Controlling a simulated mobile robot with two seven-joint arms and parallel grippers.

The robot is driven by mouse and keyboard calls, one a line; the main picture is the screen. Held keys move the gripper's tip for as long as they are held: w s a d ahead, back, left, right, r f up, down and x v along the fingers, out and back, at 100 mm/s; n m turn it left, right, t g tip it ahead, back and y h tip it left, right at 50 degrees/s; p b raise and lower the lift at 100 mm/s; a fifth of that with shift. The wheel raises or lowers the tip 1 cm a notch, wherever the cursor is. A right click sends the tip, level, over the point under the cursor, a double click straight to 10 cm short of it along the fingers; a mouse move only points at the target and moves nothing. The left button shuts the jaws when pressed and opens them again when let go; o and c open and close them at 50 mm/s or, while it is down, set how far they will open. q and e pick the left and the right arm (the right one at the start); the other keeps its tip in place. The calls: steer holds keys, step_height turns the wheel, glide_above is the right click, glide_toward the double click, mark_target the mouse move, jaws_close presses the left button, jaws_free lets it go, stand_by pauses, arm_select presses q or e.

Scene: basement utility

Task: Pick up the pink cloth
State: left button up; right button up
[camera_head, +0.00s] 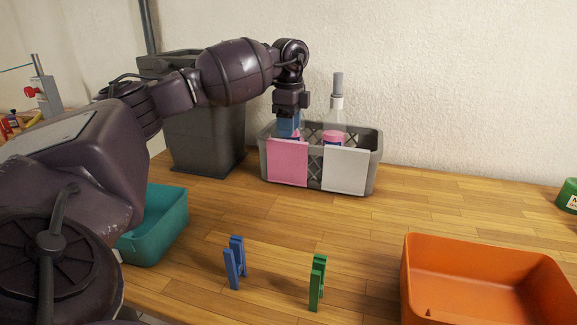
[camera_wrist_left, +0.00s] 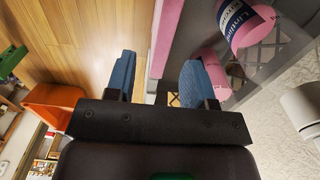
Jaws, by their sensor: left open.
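The pink cloth (camera_head: 287,163) hangs over the front wall of a grey crate (camera_head: 315,183), at its left end. The cloth shows there as a pink strip (camera_wrist_left: 168,38) running into the gap between the fingers. I cannot tell whether a finger touches it. My right gripper is not in view.
A white cloth (camera_head: 345,171) hangs beside the pink one. Bottles, one clear with a grey top (camera_head: 337,110), stand in the crate. A dark bin (camera_head: 207,135) stands left. A teal tray (camera_head: 155,235), blue clip (camera_head: 235,262), green clip (camera_head: 317,283) and orange tray (camera_head: 480,250) are nearer.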

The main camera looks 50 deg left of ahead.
mark_target(288, 141)
arm_select(q)
steer(key=f, duration=0.5)
steer(key=shift+a+b, duration=0.25)
steer(key=shift+b, duration=0.1)
jaws_close()
